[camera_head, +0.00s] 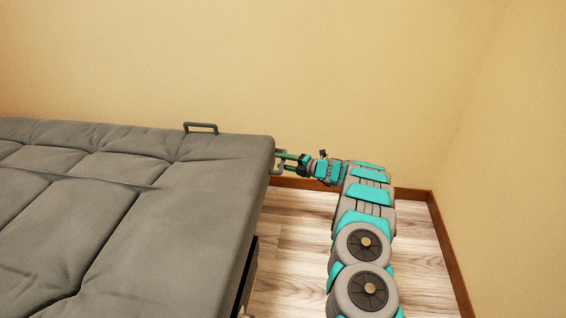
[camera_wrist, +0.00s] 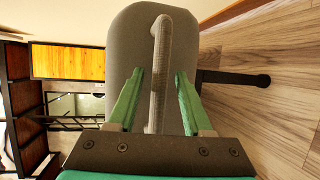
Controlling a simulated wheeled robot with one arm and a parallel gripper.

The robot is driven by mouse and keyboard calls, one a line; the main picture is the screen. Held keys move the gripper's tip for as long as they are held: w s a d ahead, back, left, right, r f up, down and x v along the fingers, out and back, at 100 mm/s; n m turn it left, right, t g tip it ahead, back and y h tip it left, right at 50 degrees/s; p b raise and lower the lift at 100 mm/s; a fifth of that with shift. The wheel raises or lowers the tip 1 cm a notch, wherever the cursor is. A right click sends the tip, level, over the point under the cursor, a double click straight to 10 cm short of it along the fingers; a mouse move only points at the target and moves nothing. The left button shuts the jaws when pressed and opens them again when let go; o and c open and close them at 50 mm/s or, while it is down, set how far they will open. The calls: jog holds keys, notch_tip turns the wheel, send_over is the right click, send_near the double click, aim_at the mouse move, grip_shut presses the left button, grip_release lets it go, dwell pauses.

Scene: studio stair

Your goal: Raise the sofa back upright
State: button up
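The grey sofa back (camera_head: 200,190) lies flat, level with the rest of the padded surface at the left of the head view. A grey bar handle (camera_wrist: 157,80) stands on its padded end face (camera_wrist: 177,35) in the wrist view. My gripper (camera_head: 286,160) is at the right end of the sofa back, beside its far corner. In the wrist view my gripper's green fingers (camera_wrist: 157,92) are apart on either side of the handle, with a gap showing on both sides. Contact with the handle is not visible.
A second grey handle (camera_head: 201,127) stands on the sofa's far edge. Beige walls (camera_head: 380,80) rise behind and at the right. Wooden floor (camera_head: 300,240) is bare between the sofa and my arm. A dark leg (camera_wrist: 235,78) sticks out beside the end face.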

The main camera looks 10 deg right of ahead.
grip_shut()
dwell(1.2)
